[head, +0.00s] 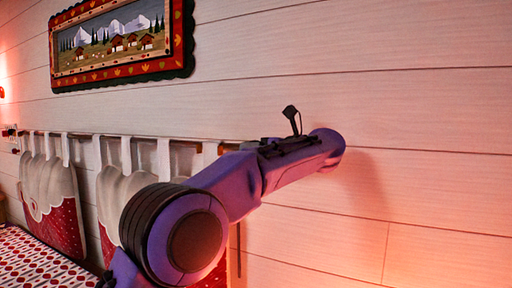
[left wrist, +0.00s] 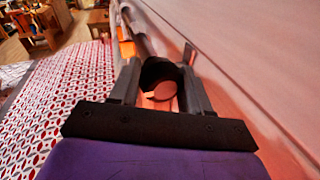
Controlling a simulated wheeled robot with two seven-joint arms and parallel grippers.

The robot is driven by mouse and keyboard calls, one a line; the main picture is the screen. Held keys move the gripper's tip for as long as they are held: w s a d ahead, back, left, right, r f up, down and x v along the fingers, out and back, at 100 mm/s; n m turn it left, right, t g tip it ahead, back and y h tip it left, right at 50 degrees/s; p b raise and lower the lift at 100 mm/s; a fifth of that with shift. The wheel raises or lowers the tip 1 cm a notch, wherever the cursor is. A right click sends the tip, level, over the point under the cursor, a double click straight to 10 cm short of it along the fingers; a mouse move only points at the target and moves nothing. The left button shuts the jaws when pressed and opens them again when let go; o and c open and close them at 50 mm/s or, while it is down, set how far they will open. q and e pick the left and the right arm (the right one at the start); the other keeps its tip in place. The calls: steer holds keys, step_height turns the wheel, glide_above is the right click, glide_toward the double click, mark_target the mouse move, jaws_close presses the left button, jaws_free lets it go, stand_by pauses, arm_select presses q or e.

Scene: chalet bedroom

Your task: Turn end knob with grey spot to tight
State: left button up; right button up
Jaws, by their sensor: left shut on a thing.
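The end knob (left wrist: 157,70) is a dark, round piece at the near end of a rail in the left wrist view. A pale disc (left wrist: 163,96), likely the grey spot, shows on its near side, tinted pink by the light. My left gripper (left wrist: 160,82) is shut on the knob, one finger on each side. In the head view my purple left arm crosses the middle and hides the gripper fingers and this knob. How far the knob is turned cannot be told. My right gripper is in neither view.
The brown rail (head: 90,136) runs along the white plank wall (head: 430,110), with red and white cushions (head: 55,195) hanging from it. A bed with a patterned cover (left wrist: 72,98) lies beside it. A framed picture (head: 115,45) hangs above. The wall at right is bare.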

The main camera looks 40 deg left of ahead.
arm_select(q)
steer(key=o, duration=1)
steer(key=shift+o, duration=0.2)
steer(key=d+b, duration=0.1)
steer(key=d, duration=0.9)
steer(key=shift+d+r, duration=0.25)
steer(key=shift+r, duration=0.15)
